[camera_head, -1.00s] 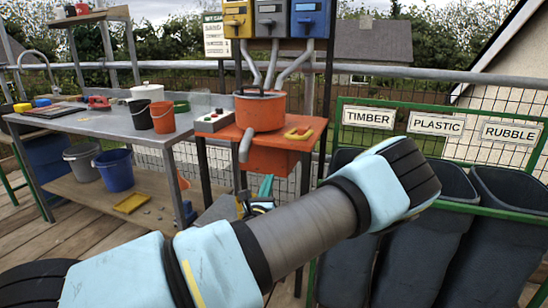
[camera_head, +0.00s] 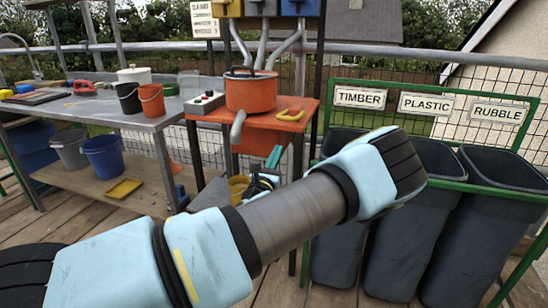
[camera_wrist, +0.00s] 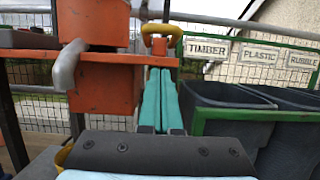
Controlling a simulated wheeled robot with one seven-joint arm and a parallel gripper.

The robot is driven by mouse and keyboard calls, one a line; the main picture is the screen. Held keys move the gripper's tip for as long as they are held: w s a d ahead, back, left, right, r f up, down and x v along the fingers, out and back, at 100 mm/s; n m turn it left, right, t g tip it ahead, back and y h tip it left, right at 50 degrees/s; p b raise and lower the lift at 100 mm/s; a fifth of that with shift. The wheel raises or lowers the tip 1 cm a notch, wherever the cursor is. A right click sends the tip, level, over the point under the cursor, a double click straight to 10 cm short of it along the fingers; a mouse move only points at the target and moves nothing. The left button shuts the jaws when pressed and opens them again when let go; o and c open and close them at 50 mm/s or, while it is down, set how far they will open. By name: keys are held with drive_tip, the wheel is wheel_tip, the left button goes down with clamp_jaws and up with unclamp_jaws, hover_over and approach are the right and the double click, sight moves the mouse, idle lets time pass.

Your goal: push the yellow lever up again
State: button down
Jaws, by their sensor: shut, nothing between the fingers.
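The yellow lever (camera_head: 291,115), a U-shaped handle, is at the right end of the orange mixer stand's top, right of the orange pot (camera_head: 250,92). In the wrist view the lever (camera_wrist: 160,32) shows at top centre, just beyond the fingertips. My gripper (camera_head: 274,156) has teal fingers and is below the orange top's front edge, under the lever. In the wrist view my gripper (camera_wrist: 159,72) has its two fingers side by side, shut and empty, pointing up towards the lever. I cannot tell whether the tips touch anything.
A grey spout (camera_head: 238,126) hangs at the stand's front left, and a button box (camera_head: 204,103) is beside the pot. Dark bins (camera_head: 410,240) in a green frame (camera_head: 440,184) stand close on the right. A metal workbench (camera_head: 90,112) with buckets is on the left.

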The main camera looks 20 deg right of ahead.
sight(286, 118)
drive_tip(key=w+d+r+p, duration=0.1)
drive_tip(key=w+d+r, duration=0.3)
drive_tip(key=r, duration=0.1)
drive_tip(key=shift+w+d+p, duration=0.25)
drive_tip(key=shift+p, duration=0.1)
wheel_tip(286, 118, up, 3)
drive_tip(key=g+y+p, duration=0.1)
drive_tip(key=p, duration=0.2)
drive_tip(key=shift+f+p, duration=0.2)
drive_tip(key=shift+p, duration=0.15)
drive_tip(key=r+g+y+p, duration=0.1)
drive_tip(key=r+p, duration=0.1)
drive_tip(key=p, duration=0.2)
drive_tip(key=w+d+r+g+y+p, duration=0.1)
drive_tip(key=r+g+p, duration=0.1)
drive_tip(key=r+p, duration=0.1)
drive_tip(key=w+d+r+g+y+p, duration=0.1)
drive_tip(key=r+y+p, duration=0.1)
drive_tip(key=p, duration=0.3)
drive_tip(key=shift+r+g, duration=0.3)
drive_tip(key=shift+r, duration=0.3)
drive_tip(key=shift+w+d+r, duration=0.85)
drive_tip(key=shift+w+r, duration=0.15)
drive_tip(key=shift+r, duration=0.1)
